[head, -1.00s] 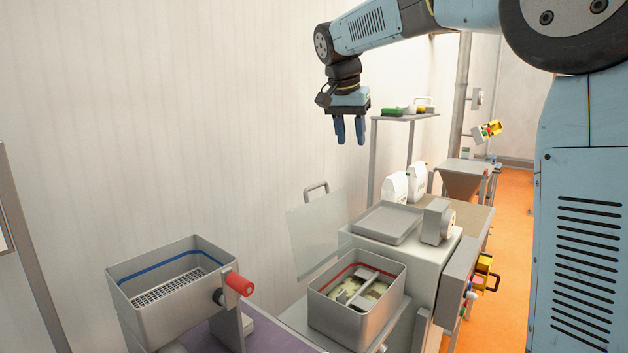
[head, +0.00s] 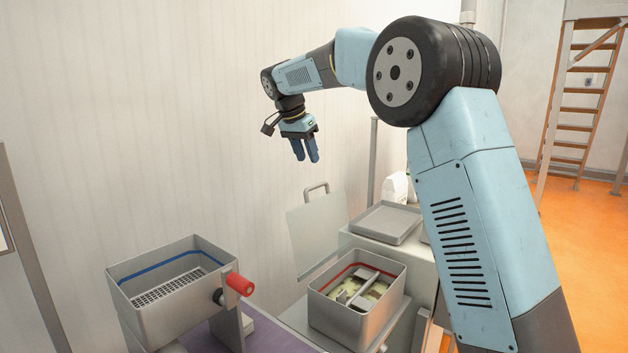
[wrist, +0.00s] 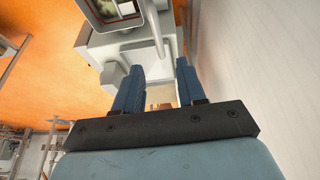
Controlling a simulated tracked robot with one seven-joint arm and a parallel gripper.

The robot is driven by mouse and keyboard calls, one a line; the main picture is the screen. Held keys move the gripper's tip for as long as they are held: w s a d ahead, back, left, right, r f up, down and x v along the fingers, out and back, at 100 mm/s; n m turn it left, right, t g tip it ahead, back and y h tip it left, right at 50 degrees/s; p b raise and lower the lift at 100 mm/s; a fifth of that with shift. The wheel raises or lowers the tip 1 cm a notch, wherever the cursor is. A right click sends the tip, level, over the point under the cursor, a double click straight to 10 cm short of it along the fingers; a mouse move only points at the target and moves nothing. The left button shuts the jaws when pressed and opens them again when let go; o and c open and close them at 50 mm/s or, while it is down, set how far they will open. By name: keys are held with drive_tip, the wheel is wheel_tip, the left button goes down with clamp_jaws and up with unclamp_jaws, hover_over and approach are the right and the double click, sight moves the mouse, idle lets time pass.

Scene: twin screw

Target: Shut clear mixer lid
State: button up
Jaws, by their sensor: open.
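The clear mixer lid (head: 317,232) stands open, raised upright at the back of the mixer bin (head: 350,318), with a grey loop handle (head: 317,187) on its top edge. The bin has a red line inside its rim and holds pale material and a metal bar. My gripper (head: 306,160) is open and empty, pointing down, above and slightly left of the lid handle in the head view. In the wrist view its two blue fingers (wrist: 160,88) are apart with nothing between them. Part of the mixer bin (wrist: 122,22) shows at the top of the wrist view.
A grey bin with a blue line (head: 172,290) and a red knob (head: 239,284) stand at the left. A shallow grey tray (head: 386,222) sits on a cabinet behind the mixer. White packs (head: 396,187) stand farther back. A plain wall (head: 150,130) runs close behind the lid.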

drive_tip(key=x, duration=0.9)
drive_tip(key=shift+c, duration=0.3)
clamp_jaws()
